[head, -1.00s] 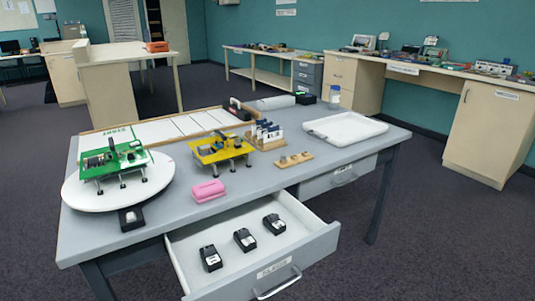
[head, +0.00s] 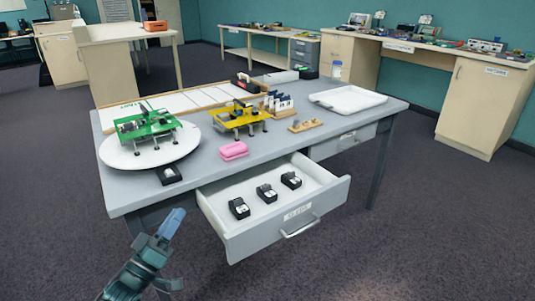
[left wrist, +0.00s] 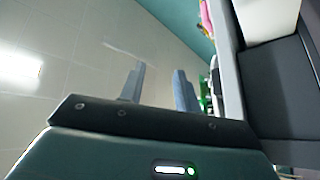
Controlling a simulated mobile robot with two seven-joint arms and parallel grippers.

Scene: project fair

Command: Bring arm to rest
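My left gripper (head: 174,219) is at the lower left of the head view, in front of the table (head: 125,198) and left of the open drawer (head: 265,240). In the left wrist view its two blue-grey fingers (left wrist: 158,84) stand apart with nothing between them. In the head view it appears clear of the table and drawer. My right gripper is not in view.
The open drawer juts out with several black clips inside, one being this clip (head: 239,208). A green board (head: 145,127) stands on a white disc (head: 118,157). A yellow board (head: 238,118), pink block (head: 233,150) and white tray (head: 348,101) share the table. The front floor is clear.

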